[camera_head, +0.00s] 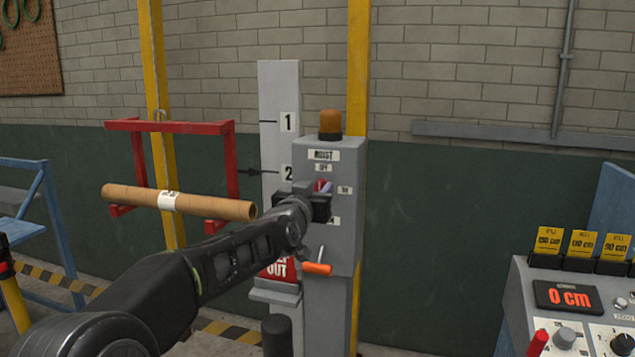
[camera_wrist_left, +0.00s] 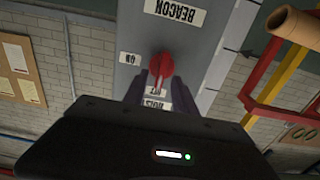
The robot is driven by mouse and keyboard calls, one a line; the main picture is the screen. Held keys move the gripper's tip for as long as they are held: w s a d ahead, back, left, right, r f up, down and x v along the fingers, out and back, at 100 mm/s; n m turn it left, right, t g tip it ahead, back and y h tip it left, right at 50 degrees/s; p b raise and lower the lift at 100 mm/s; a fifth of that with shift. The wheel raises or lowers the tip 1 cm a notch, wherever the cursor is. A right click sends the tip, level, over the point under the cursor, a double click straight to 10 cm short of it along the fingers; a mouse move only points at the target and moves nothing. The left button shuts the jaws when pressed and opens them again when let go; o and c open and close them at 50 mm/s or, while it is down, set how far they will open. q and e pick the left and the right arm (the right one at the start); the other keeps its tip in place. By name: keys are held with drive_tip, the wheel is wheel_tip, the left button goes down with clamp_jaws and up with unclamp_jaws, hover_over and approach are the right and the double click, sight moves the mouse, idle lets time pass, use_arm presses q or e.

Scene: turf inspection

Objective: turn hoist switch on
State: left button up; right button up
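The hoist switch is a red knob (camera_wrist_left: 162,66) on the grey hoist box (camera_head: 343,245). In the wrist view, which is upside down, its handle seems to point toward the HOIST label, with the ON label (camera_wrist_left: 129,58) off to one side. My left gripper (camera_wrist_left: 160,88) is open, its two fingers on either side of the red handle. I cannot tell whether they touch it. In the head view the left gripper (camera_head: 321,190) is at the box front and hides most of the knob. My right gripper is not in view.
An orange beacon (camera_head: 330,124) tops the box, and an orange-handled crank (camera_head: 317,268) sits below my gripper. A red frame (camera_head: 228,165) holding a cardboard roll (camera_head: 183,202) hangs left. A console (camera_head: 570,325) reading 0 cm stands right.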

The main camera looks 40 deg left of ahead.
use_arm(q)
drive_tip(key=shift+c, duration=0.5)
clamp_jaws()
